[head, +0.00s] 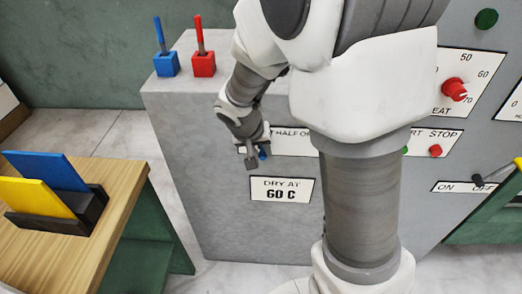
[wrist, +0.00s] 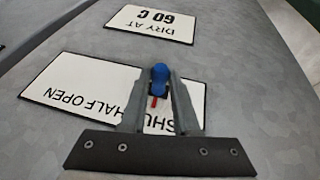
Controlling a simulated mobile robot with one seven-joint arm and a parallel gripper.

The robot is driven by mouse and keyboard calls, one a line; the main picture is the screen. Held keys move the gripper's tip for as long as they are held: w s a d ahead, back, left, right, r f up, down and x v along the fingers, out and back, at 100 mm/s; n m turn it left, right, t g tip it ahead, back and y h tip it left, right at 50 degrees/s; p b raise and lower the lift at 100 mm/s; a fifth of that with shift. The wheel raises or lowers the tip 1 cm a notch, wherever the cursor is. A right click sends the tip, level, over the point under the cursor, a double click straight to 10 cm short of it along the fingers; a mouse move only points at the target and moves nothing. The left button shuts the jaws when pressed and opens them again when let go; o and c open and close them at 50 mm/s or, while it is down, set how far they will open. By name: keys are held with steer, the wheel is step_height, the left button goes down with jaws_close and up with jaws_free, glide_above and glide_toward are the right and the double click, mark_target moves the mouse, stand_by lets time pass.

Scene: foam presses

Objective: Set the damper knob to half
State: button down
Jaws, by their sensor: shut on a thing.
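The damper knob (wrist: 160,74) is blue and sits on a white scale plate (wrist: 80,88) marked SHUT, HALF and OPEN, seen upside down in the wrist view. My gripper (wrist: 161,83) is shut on the knob, with one finger on each side. A short red mark shows between the fingers, on the lettered side of the knob. The fingers cover part of the lettering, so I cannot tell exactly which word the mark meets. In the head view, my gripper (head: 254,161) is at the plate's left part, and a bit of the blue knob (head: 263,154) shows beside it.
A DRY AT 60 C sign (head: 281,190) is below the scale. A red heat knob (head: 454,89), a red stop button (head: 435,151) and an ON/OFF lever (head: 497,172) are to the right. Blue (head: 166,64) and red (head: 204,64) levers stand on top. A wooden table (head: 122,197) is at left.

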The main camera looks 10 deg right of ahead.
mark_target(284, 152)
steer(key=d, duration=0.2)
steer(key=s+d+b, duration=0.2)
steer(key=d, duration=0.1)
steer(key=shift+d, duration=0.35)
steer(key=c, duration=0.7)
jaws_free()
steer(key=shift+o, duration=0.2)
steer(key=p+v, duration=0.3)
steer(key=v, duration=1.4)
steer(key=shift+r+p, duration=0.2)
steer(key=shift+p, duration=0.2)
steer(key=shift+a, duration=0.1)
steer(key=s+r+n+t+y+p, duration=0.2)
steer(key=s+r+n+y+p, duration=0.1)
steer(key=s+r+p, duration=0.4)
steer(key=s+r, duration=0.3)
steer(key=s, duration=0.3)
steer(key=shift+s, duration=0.15)
